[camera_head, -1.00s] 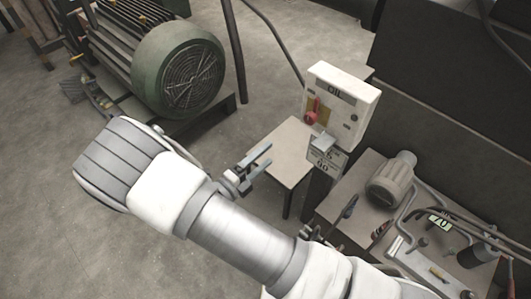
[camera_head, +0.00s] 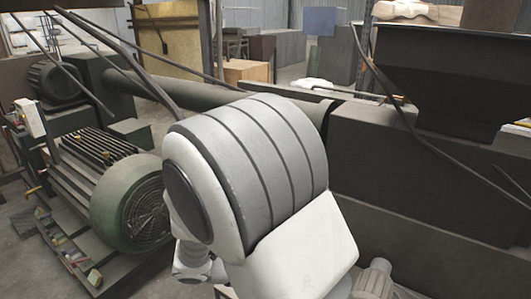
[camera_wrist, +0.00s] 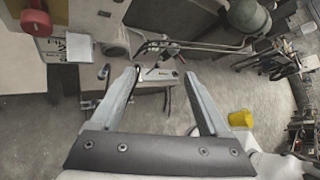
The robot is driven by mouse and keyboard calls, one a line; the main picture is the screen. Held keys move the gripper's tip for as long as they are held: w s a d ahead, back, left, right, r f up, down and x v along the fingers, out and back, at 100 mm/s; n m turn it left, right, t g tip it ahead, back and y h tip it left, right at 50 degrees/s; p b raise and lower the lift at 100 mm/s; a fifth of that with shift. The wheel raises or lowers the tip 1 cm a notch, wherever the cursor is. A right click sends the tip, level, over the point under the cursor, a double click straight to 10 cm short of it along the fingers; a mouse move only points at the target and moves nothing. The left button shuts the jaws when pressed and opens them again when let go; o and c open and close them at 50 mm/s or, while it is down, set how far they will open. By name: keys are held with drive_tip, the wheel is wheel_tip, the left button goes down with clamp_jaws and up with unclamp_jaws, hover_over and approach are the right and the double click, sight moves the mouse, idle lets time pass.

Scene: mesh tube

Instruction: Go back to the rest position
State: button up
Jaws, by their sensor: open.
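My gripper (camera_wrist: 160,76) shows in the wrist view with its two grey fingers spread apart and nothing between them. Beyond the fingertips is a workbench (camera_wrist: 118,83) with tools and bent metal tubes (camera_wrist: 190,44) on it. The fingers look clear of it. In the head view my large white and grey arm joint fills the middle, and my gripper is hidden there.
A red knob (camera_wrist: 37,22) on a light panel is at the wrist view's upper left. A yellow bucket (camera_wrist: 240,119) stands on the floor at right. In the head view a green motor (camera_head: 133,212) is left of my arm, and dark machinery (camera_head: 440,90) is at right.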

drive_tip(key=s+d+r+m+y, duration=0.2)
drive_tip(key=s+r+m+y, duration=0.1)
drive_tip(key=m, duration=0.6)
drive_tip(key=s+d+r+m+t+y, duration=0.1)
drive_tip(key=s+d+r+m+y, duration=0.2)
drive_tip(key=r+m, duration=0.5)
drive_tip(key=s+d+r+m+t+y, duration=0.1)
drive_tip(key=s+d+r+m+y, duration=0.2)
drive_tip(key=m, duration=0.8)
drive_tip(key=s+r+y, duration=0.2)
drive_tip(key=s, duration=0.1)
drive_tip(key=shift+s+d+r+m, duration=0.15)
drive_tip(key=shift+s+r+m, duration=0.05)
drive_tip(key=shift+r+m, duration=0.1)
drive_tip(key=c, duration=0.5)
drive_tip(key=shift+o, duration=0.2)
drive_tip(key=shift+d, duration=0.15)
